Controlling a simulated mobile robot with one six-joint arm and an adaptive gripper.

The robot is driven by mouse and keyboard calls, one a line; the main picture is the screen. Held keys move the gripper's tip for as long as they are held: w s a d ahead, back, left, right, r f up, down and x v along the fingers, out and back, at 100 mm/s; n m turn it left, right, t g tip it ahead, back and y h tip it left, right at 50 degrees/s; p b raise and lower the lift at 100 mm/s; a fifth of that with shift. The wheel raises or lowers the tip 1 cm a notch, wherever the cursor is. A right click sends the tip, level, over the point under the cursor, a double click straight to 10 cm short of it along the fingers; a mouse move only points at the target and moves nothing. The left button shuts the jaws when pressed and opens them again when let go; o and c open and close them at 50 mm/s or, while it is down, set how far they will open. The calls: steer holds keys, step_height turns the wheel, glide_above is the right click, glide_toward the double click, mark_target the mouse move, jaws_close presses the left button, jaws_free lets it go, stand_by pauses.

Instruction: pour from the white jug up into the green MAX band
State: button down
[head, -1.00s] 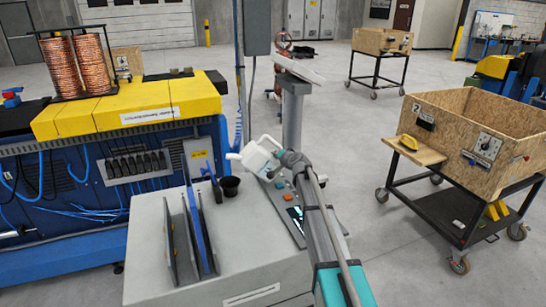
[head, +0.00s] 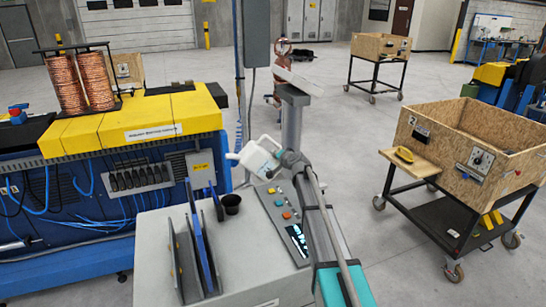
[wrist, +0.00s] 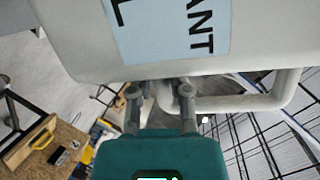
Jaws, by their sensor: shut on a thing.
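The white jug (head: 260,160) hangs in the air in the head view, its spout toward the left. It looks slightly tilted, and its level inside is hidden. My gripper (head: 290,158) is shut on the jug's handle side, at the jug's right. In the wrist view the jug's pale body (wrist: 80,50) fills the top, with a light blue label ending in "ANT". There my gripper's fingers (wrist: 160,97) meet at the grey-white handle (wrist: 250,103). The green MAX band is not visible in either view.
A blue and yellow machine (head: 140,130) is at left. A wooden crate cart (head: 445,150) is at right.

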mark_target(276, 143)
steer(key=shift+r+p, duration=2.35)
steer(key=shift+r, duration=0.5)
steer(key=shift+d, duration=0.2)
